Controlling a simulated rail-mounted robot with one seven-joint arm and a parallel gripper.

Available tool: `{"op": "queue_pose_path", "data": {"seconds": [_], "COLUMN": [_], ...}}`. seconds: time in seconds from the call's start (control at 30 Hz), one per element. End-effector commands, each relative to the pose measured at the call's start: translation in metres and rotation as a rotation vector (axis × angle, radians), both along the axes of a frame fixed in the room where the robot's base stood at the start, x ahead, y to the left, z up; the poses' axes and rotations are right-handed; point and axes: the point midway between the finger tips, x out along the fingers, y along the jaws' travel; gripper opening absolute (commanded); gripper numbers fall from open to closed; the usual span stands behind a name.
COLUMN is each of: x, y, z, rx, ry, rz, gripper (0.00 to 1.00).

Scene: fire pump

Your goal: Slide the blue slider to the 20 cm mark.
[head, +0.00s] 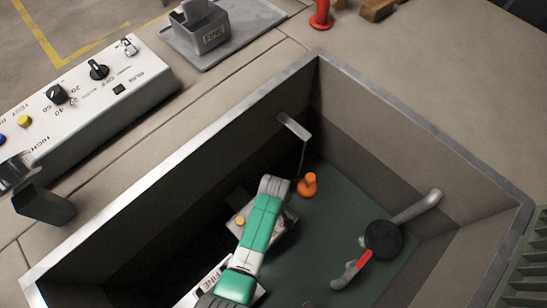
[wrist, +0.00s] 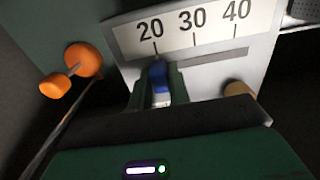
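In the wrist view, the blue slider (wrist: 158,75) sits just below the 20 mark of a white scale plate (wrist: 200,33) marked 20, 30 and 40. The slider looks lined up with the 20 line, perhaps a touch to its right. My gripper (wrist: 159,92) has one green finger on each side of the slider, close against it, and looks shut on it. The slider's lower part is partly hidden by the gripper body. In the head view, my arm reaches down into the pit, and the fingers and slider cannot be made out.
An orange float (head: 307,186) on a thin rod hangs beside my arm. A tan knob (wrist: 238,89) stands right of the slider. Pipes with a dark disc (head: 383,240) and a red-handled valve (head: 357,264) lie right. Pit walls surround my arm; a control box (head: 85,105) stands outside.

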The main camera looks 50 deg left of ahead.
Motion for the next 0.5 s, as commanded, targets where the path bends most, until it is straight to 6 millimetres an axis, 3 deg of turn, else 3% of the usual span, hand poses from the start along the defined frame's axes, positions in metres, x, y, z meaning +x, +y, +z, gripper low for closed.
{"op": "queue_pose_path", "data": {"seconds": [0.03,0.1,0.37,0.5], "x": [0.001,0.001,0.000,0.001], "y": [0.000,0.000,0.000,0.000], "z": [0.000,0.000,0.001,0.026], "rx": [0.001,0.001,0.001,0.002], "ry": [-0.003,-0.003,-0.001,-0.003], "rz": [-0.002,-0.001,-0.001,-0.001], "gripper": [0.28,0.40,0.40,0.40]}}
